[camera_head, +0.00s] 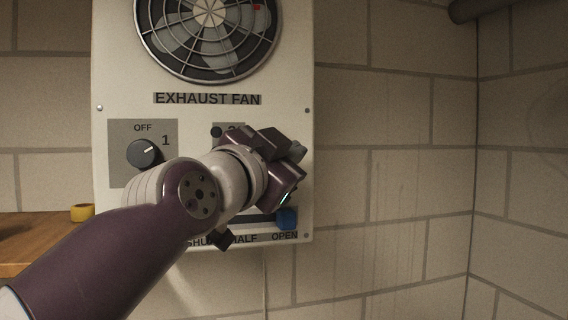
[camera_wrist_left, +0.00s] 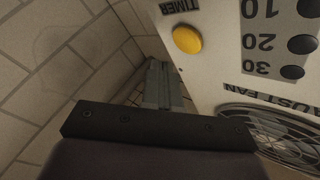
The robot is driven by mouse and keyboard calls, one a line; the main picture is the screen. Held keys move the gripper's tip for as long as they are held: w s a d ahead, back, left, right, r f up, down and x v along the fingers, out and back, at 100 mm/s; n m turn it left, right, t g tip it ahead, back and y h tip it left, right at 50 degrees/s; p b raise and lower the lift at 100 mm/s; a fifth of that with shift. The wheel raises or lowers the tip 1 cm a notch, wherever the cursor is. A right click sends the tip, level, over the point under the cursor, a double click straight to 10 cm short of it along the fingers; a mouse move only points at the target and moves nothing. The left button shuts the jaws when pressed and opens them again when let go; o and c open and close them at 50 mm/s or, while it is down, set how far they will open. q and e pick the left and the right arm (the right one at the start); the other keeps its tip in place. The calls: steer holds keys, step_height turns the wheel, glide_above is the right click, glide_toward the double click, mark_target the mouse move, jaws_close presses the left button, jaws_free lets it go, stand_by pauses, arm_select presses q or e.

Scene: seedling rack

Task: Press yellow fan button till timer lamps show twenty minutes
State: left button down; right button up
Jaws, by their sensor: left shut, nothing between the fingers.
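The yellow fan button (camera_wrist_left: 187,39) shows in the left wrist view beside the TIMER label; my left arm hides it in the head view. The timer lamps for 10 (camera_wrist_left: 309,8), 20 (camera_wrist_left: 303,44) and 30 (camera_wrist_left: 292,72) all look dark. My left gripper (camera_head: 298,151) is in front of the panel's right side. My right gripper is in neither view.
The white exhaust fan panel (camera_head: 112,80) hangs on a block wall. It carries a fan grille (camera_head: 208,40), a black dial (camera_head: 143,153) and a blue slider knob (camera_head: 287,218) near OPEN. A wooden shelf (camera_head: 30,235) with a small yellow object (camera_head: 82,212) is at left.

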arm_select(q)
steer(key=shift+w+a, duration=0.25)
steer(key=shift+w, duration=0.65)
steer(key=shift+w+b, duration=0.1)
steer(key=shift+b, duration=0.2)
stand_by(1.1)
steer(key=shift+w+a, duration=0.1)
steer(key=shift+w, duration=0.25)
steer(key=shift+w+a, duration=0.15)
steer(key=shift+w, duration=0.25)
stand_by(0.7)
steer(key=shift+s, duration=0.15)
steer(key=shift+s+d+b, duration=0.25)
steer(key=shift+s+b, duration=0.1)
steer(key=shift+s, duration=0.3)
steer(key=shift+s+d+p, duration=0.1)
steer(key=shift+s+d, duration=0.15)
steer(key=shift+s, duration=0.55)
steer(key=shift+s+d+p, duration=0.1)
steer(key=shift+s+d, duration=0.15)
steer(key=shift+s, duration=0.5)
steer(key=shift+s+d+p, duration=0.1)
steer(key=shift+s+d, duration=0.15)
steer(key=shift+s, duration=0.55)
stand_by(1.0)
